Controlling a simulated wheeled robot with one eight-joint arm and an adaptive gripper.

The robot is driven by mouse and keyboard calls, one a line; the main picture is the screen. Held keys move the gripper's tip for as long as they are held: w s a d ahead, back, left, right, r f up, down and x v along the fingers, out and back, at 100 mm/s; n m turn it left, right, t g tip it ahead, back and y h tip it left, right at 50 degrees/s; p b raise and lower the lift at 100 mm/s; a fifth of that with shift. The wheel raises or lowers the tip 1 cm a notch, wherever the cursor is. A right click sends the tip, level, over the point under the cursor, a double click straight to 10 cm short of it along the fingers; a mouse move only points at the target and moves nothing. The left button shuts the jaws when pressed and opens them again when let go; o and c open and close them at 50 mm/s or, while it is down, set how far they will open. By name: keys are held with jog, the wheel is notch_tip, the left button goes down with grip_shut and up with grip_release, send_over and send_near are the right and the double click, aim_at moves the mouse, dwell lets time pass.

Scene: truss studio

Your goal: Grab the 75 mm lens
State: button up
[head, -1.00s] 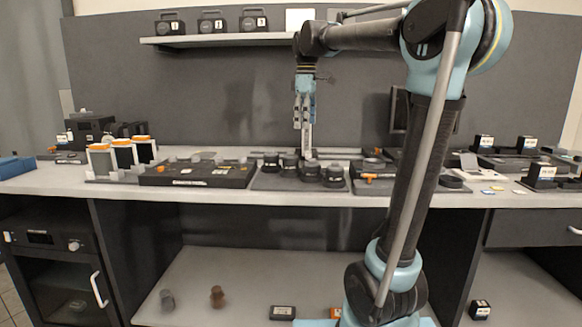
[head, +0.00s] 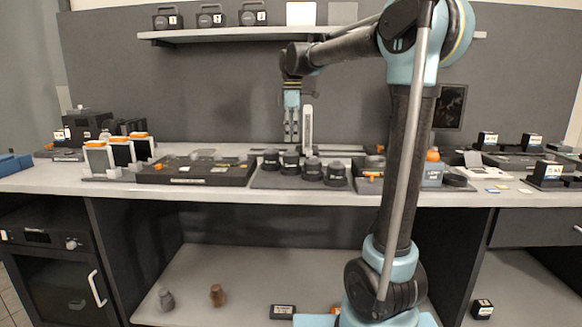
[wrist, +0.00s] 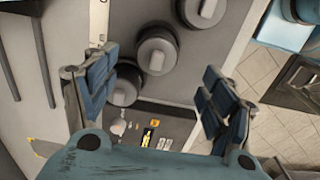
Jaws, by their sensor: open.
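Several dark, round lenses stand on a dark mat (head: 262,181) near the middle of the bench in the head view. They include a back-left lens (head: 271,159), one beside it (head: 290,162), a front one (head: 312,170) and a right one (head: 335,174). Their labels are too small to read, so I cannot tell which is the 75 mm lens. My gripper (head: 292,140) points down above or behind the left lenses. In the wrist view my gripper (wrist: 158,78) is open and empty, with a lens (wrist: 156,53) and another lens (wrist: 123,89) between or below its fingers.
A dark tray (head: 205,181) with small items lies left of the lenses, beside orange-topped white frames (head: 96,159). A pale upright post (head: 308,128) stands near my gripper. A shelf (head: 225,34) hangs above. Right of the lenses are an orange-handled item (head: 370,175) and a black disc (head: 455,180).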

aim_at(291, 153)
jog(key=shift+w+a+f, duration=0.15)
jog(key=shift+f, duration=1.75)
jog(key=shift+w+a+f, duration=0.1)
jog(key=shift+f, duration=1.75)
jog(key=c, duration=1.7)
